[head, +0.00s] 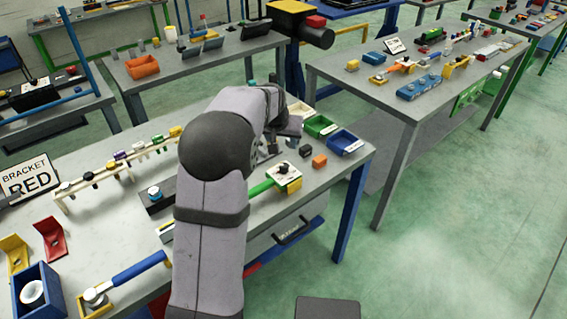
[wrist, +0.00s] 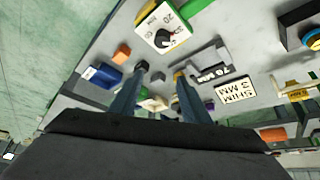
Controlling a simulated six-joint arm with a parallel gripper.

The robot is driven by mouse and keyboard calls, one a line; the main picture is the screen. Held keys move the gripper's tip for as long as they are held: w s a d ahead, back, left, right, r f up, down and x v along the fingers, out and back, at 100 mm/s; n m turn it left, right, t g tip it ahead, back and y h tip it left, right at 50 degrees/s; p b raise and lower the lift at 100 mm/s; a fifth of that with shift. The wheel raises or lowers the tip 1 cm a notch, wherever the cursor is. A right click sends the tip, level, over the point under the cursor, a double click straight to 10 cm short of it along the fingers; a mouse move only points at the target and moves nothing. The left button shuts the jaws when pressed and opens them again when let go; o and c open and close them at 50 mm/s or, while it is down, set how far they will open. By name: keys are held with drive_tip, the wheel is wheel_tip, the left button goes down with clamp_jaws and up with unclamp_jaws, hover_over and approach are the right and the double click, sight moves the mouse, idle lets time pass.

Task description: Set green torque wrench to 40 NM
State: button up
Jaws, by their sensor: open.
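The green torque wrench (head: 262,187) lies on the near table, right of my arm, its cream dial box (head: 287,177) toward the right edge. In the wrist view the dial face (wrist: 160,22) shows at the top, with a black knob (wrist: 168,40) and the numbers 20 and 60 among its marks. The knob's exact setting is too small to tell. My gripper (wrist: 160,76) is open and empty, its two fingers apart from the dial. In the head view my arm hides part of the green handle and most of the gripper.
A small orange block (head: 319,161), a black block (head: 305,150) and a blue bin (head: 343,142) stand near the dial. A SHIM 3 MM sign (wrist: 236,90) shows in the wrist view. A blue-handled tool (head: 138,268) lies front left.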

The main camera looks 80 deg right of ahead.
sight(284, 165)
drive_tip(key=shift+y, duration=0.9)
drive_tip(key=shift+s+a+f+p, duration=0.15)
drive_tip(key=shift+f+p, duration=0.55)
drive_tip(key=shift+f, duration=1.45)
drive_tip(key=shift+s+a+f+p, duration=0.1)
drive_tip(key=shift+f+p, duration=0.55)
drive_tip(key=shift+f, duration=1.45)
drive_tip(key=shift+w, duration=0.1)
drive_tip(key=c, duration=1)
drive_tip(key=shift+m, duration=0.3)
drive_tip(key=shift+c, duration=0.2)
